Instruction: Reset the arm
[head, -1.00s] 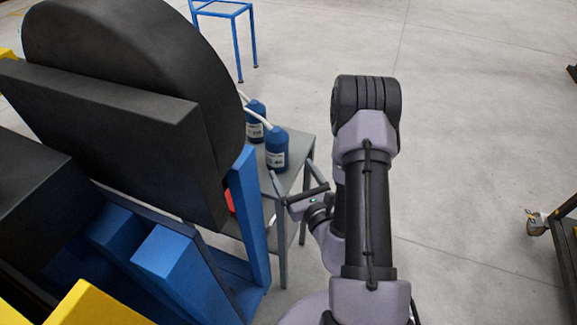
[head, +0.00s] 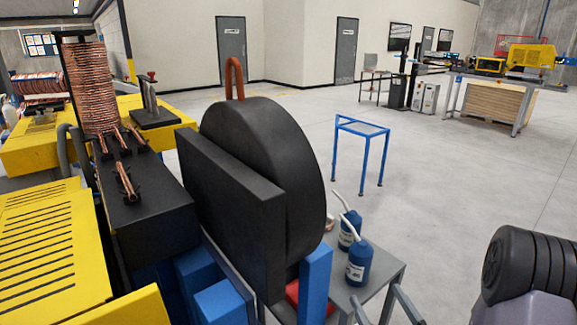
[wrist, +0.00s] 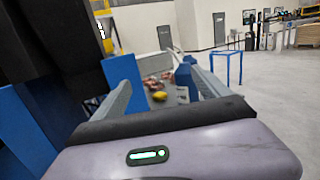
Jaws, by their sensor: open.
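My gripper shows in the wrist view (wrist: 160,78) with its two grey fingers apart and nothing between them. In the head view its finger ends (head: 375,294) rise at the bottom edge, near the front of a small grey side table (head: 388,286). The rest of the gripper is cut off below. A dark, ribbed part of my arm (head: 528,268) shows at the lower right. A bent copper tube (head: 234,78) stands up behind the top of a large black disc (head: 305,175). Short copper pieces (head: 126,182) lie on a black block at left.
Two blue bottles with white spouts, the nearer one (head: 358,264), stand on the side table. Blue posts (head: 315,285) and the black machine stand close left of my gripper. A blue stand frame (head: 361,130) is farther back. The floor at right is open.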

